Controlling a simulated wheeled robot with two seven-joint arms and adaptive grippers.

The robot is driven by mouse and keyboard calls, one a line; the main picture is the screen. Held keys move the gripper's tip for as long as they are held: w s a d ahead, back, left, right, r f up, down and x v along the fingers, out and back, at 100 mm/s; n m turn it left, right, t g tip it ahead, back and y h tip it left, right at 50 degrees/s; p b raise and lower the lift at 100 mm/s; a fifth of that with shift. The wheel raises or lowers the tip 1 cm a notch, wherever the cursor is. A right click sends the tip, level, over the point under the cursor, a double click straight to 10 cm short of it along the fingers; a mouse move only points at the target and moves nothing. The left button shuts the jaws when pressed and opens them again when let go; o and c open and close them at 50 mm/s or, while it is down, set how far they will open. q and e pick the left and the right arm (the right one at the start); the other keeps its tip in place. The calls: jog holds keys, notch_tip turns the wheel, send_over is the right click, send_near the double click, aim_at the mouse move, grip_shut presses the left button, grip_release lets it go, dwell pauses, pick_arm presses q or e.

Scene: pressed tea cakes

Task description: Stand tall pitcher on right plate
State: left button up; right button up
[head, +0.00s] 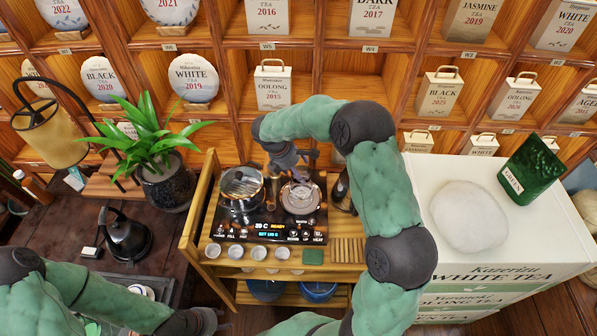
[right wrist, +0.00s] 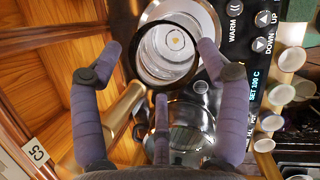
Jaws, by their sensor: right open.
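A clear glass vessel with a dark rim, apparently the tall pitcher (right wrist: 168,52), stands upright over the right plate (right wrist: 207,22) of the stove. In the head view, the glass (head: 299,190) is partly covered by my right gripper, and the right plate's rim (head: 302,211) shows around it. A light brown handle (right wrist: 122,112) lies close to its side. My right gripper (head: 295,163) is above the vessel, fingers spread around its rim in the wrist view (right wrist: 160,62), open and apparently not touching it. My left gripper (head: 208,320) is at the bottom edge, its fingers unclear.
A lidded glass pot (head: 241,183) sits on the left plate, close beside the vessel. A dark pot (head: 342,192) stands right of the stove. Several small white cups (head: 235,252) line the front. A plant (head: 165,180) stands left, and shelves rise behind. The white box (head: 510,225) is at right.

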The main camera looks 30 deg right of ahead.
jog(key=p+v, duration=0.1)
jog(key=v, duration=0.9)
jog(key=shift+r, duration=0.15)
